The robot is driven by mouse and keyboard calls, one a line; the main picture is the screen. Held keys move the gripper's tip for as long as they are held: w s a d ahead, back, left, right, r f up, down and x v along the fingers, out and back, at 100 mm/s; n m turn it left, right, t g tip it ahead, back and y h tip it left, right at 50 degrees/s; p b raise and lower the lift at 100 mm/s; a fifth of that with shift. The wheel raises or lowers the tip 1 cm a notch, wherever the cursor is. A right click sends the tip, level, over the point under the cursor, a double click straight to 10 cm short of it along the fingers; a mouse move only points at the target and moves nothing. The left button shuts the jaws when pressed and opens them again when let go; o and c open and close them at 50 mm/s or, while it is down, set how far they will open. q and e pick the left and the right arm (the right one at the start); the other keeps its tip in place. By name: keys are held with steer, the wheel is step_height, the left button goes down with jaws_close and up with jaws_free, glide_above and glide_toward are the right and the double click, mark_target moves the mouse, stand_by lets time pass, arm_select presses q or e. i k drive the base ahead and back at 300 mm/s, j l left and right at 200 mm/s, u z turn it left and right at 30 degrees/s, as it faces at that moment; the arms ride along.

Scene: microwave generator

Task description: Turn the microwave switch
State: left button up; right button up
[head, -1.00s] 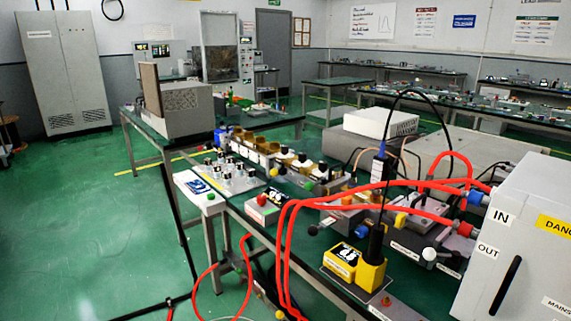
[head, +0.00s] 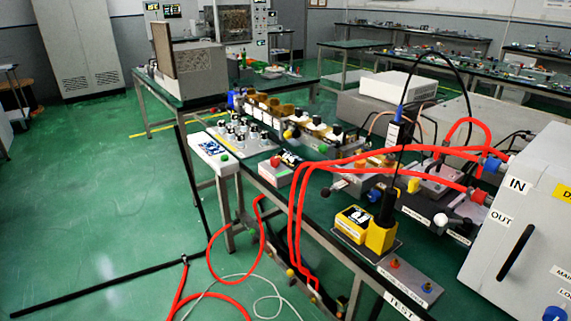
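Neither of my grippers is in the head view. The microwave test bench (head: 345,262) runs from the lower right towards the back left. I cannot tell for certain which part is the microwave switch. Candidates are a white box with a green button (head: 214,153) on the bench's left edge, a small box with a red button (head: 277,171), and a panel with several black knobs (head: 243,137). A yellow block (head: 380,236) with a black upright part stands near the front edge. Beside it, a grey plate (head: 410,280) carries a red and a blue knob.
A light grey cabinet (head: 525,215) marked IN and OUT stands at the right. Red hoses (head: 297,225) arch over the bench and hang to the floor. A black floor bar (head: 100,297) lies at the lower left. The green floor (head: 110,220) at left is mostly clear.

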mark_target(275, 162)
steer(key=i+j+z, duration=0.1)
steer(key=i+j, duration=0.2)
steer(key=i+j+z, duration=0.1)
steer(key=i+j, duration=0.15)
steer(key=j, duration=0.15)
steer(key=i+j, duration=0.3)
steer(key=i+j+z, duration=0.15)
steer(key=j, duration=0.35)
steer(key=i+j+z, duration=0.1)
steer(key=i+j, duration=0.25)
